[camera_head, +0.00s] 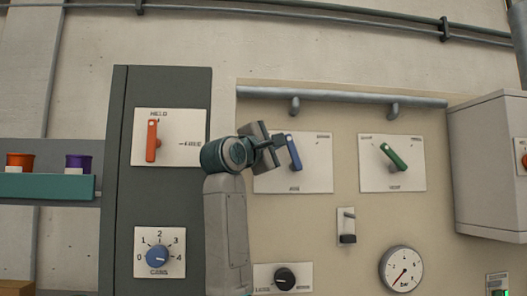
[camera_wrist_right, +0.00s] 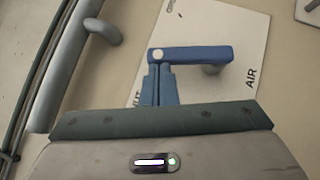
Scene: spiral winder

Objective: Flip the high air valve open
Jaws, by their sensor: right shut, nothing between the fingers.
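The air valve has a blue lever (camera_head: 293,152) on a white plate (camera_head: 318,176) on the beige panel. The lever stands nearly upright, its free end tilted slightly left. The right wrist view shows the lever (camera_wrist_right: 195,53) lying across the picture, with a white dot at its free end and "AIR" printed on the plate. My right gripper (camera_head: 277,142) is beside the lever's upper part. In the wrist view its closed fingers (camera_wrist_right: 158,78) end right at the lever's free end; I cannot tell whether they touch. The gripper hides the plate's left part. My left gripper is out of view.
A green lever (camera_head: 394,157) is on the plate to the right, a red lever (camera_head: 152,140) on the dark cabinet to the left. A grey pipe (camera_head: 345,97) runs above. A small switch (camera_head: 347,226) and gauge (camera_head: 401,269) are below. A grey box (camera_head: 490,150) juts out at right.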

